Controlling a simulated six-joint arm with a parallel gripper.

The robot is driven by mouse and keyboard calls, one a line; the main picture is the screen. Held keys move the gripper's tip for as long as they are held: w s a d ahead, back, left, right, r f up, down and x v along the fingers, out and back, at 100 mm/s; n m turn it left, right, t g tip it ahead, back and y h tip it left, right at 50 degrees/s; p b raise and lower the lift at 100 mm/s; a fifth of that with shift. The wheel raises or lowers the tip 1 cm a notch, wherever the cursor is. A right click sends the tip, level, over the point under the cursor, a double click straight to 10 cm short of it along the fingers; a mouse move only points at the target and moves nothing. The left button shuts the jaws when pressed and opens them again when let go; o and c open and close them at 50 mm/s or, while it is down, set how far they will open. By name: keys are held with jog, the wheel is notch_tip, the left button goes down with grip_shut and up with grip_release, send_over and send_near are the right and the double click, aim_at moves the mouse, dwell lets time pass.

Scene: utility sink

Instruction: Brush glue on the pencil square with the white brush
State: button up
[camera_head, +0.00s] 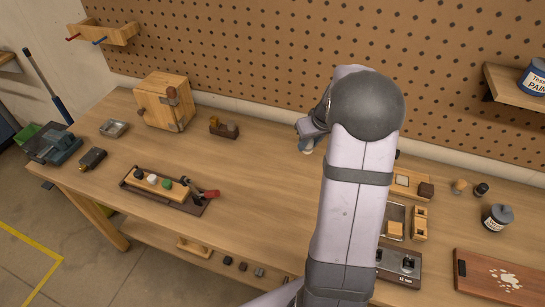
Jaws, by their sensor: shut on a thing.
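My gripper (307,143) is over the back middle of the table, mostly hidden behind my own wrist. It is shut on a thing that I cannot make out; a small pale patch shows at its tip. A dark tray with a wooden rack (160,187) stands at the left, with black, white and green round tops and a red-handled tool (207,194). I cannot tell whether the white top (152,178) belongs to a brush. A wooden block with a pale square (403,181) lies right of my arm; no pencil line can be made out. No glue can be identified for sure.
A wooden box (165,101) and a small plane (224,128) stand at the back left. Right of my arm are small wooden blocks (420,223), a lidded jar (496,218) and a brown board with pale flakes (502,279). The table's middle left is clear.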

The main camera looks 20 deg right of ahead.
jog(key=s+d, duration=0.6)
jog(key=d, duration=0.4)
jog(key=s+d+n, duration=0.1)
jog(key=s+d, duration=0.4)
jog(key=d, duration=0.4)
jog(key=s+d, duration=0.6)
jog(key=d, duration=0.4)
jog(key=shift+s+d+f+b, duration=0.15)
jog(key=shift+f+b, duration=0.6)
jog(key=shift+f, duration=1.3)
jog(key=shift+s+d+f+b, duration=0.15)
jog(key=shift+f+b, duration=0.55)
jog(key=shift+f, duration=1.35)
jog(key=shift+s+f+b, duration=0.25)
jog(key=shift+f+b, duration=0.5)
jog(key=shift+f, duration=1.3)
jog(key=shift+w+d+f, duration=0.35)
jog(key=shift+d+f, duration=0.05)
jog(key=shift+w+d+f+p, duration=0.15)
jog(key=shift+w+d+p, duration=0.2)
jog(key=shift+w+d, duration=0.65)
jog(key=shift+w, duration=0.1)
jog(key=shift+p, duration=0.5)
